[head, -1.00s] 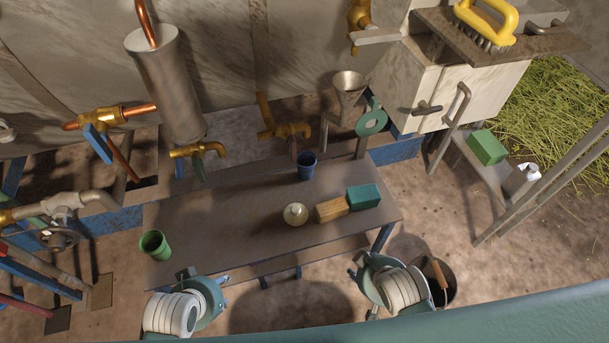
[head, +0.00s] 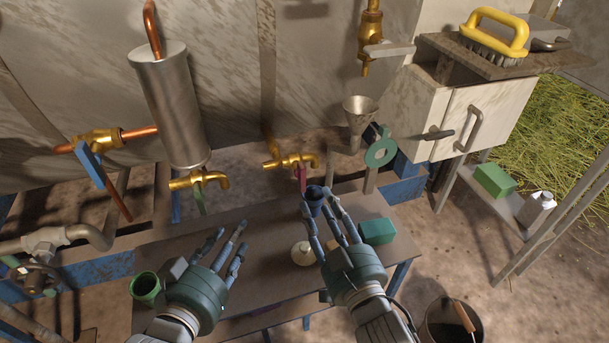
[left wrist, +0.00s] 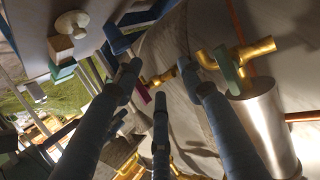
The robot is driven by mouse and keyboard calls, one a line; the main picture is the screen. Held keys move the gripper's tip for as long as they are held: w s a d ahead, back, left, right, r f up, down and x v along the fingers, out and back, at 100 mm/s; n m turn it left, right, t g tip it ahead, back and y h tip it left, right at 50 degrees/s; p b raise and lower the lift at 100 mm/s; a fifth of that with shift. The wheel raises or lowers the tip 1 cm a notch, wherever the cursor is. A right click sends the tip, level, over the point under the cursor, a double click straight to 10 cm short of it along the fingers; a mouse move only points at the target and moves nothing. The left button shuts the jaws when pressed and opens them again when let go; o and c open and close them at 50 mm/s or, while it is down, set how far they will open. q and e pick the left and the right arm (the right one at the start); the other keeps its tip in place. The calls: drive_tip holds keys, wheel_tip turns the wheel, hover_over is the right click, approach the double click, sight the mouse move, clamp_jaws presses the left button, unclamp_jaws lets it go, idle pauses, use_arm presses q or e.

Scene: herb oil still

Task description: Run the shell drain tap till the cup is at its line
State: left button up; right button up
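A dark blue cup (head: 315,196) stands on the bench below and just right of a brass tap (head: 290,162) with a pink-red lever. Another brass tap (head: 198,179) with a green lever sits under the steel cylinder (head: 170,105). Both taps also show in the left wrist view, the green-levered one (left wrist: 240,52) beside the cylinder (left wrist: 265,122). No stream or cup line can be made out. My left gripper (head: 228,248) is open and empty over the bench, below the green-levered tap. My right gripper (head: 325,207) has spread fingers around the blue cup; contact is unclear.
The bench (head: 255,225) also holds a green cup (head: 146,288), a pale round-topped object (head: 303,253) and a teal block (head: 377,231). A funnel (head: 360,108) stands behind right. A blue-levered valve (head: 95,145) is at left; a bucket (head: 450,322) is on the floor.

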sight(305, 177)
drive_tip(key=b+x, duration=0.2)
drive_tip(key=x, duration=0.8)
drive_tip(key=shift+w+a+r, duration=0.15)
drive_tip(key=shift+w+r, duration=0.05)
use_arm(q)
wheel_tip(305, 177, up, 11)
drive_tip(key=w+d+t+h, duration=0.1)
drive_tip(key=d+t+h, duration=0.1)
drive_tip(key=t, duration=0.3)
drive_tip(key=shift+r+t, duration=0.2)
drive_tip(key=shift+t, duration=0.1)
use_arm(e)
drive_tip(key=shift+w+a, duration=0.1)
drive_tip(key=shift+w, duration=0.05)
use_arm(q)
drive_tip(key=shift+w, duration=0.1)
drive_tip(key=shift+a, duration=0.1)
use_arm(e)
clamp_jaws()
